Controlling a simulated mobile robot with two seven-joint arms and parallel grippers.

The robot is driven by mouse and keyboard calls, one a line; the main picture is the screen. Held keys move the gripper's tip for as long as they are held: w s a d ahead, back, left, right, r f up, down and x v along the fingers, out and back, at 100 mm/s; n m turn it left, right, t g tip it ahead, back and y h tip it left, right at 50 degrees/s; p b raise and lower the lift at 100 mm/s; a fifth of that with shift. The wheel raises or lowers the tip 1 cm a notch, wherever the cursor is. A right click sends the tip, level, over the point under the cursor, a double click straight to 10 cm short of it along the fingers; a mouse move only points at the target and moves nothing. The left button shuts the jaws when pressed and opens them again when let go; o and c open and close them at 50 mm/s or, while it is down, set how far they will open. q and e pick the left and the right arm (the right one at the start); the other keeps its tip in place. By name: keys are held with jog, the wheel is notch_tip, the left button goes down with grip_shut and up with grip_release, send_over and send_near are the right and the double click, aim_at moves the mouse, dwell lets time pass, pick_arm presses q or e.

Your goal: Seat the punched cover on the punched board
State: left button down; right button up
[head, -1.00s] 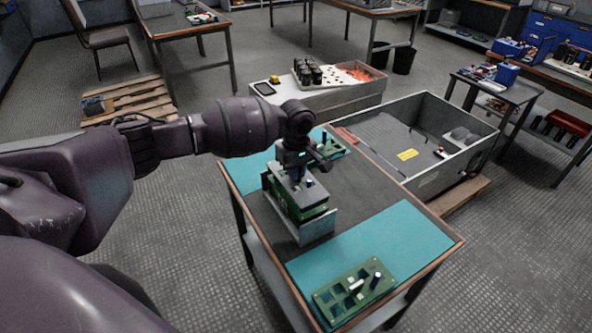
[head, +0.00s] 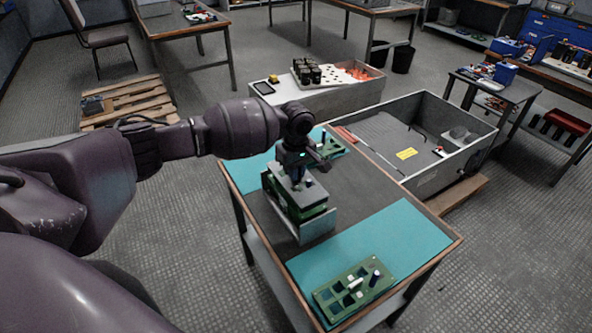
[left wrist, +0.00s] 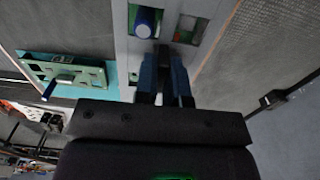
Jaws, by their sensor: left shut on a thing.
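The punched cover (left wrist: 186,8), a grey plate with window holes, lies over the punched board, whose green (head: 312,213) shows below it at the middle of the table. In the left wrist view a blue post (left wrist: 146,21) stands in one window and green shows in another. My left gripper (head: 297,182) is over the cover, pointing down. Its blue fingers (left wrist: 165,66) are shut on a part of the cover. Whether the cover lies flat on the board is hidden. My right gripper is not in view.
A grey upright plate (head: 318,225) stands at the stack's near side. Another green board (head: 350,298) with posts lies on the near teal mat (head: 415,240). A further green board (head: 330,145) lies at the back. A grey open bin (head: 440,178) stands right of the table.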

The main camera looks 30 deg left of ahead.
pick_arm(q)
jog(key=shift+f, duration=1.05)
dwell(0.4)
dwell(1.0)
jog(key=c, duration=1.1)
grip_release()
jog(key=shift+f, duration=0.1)
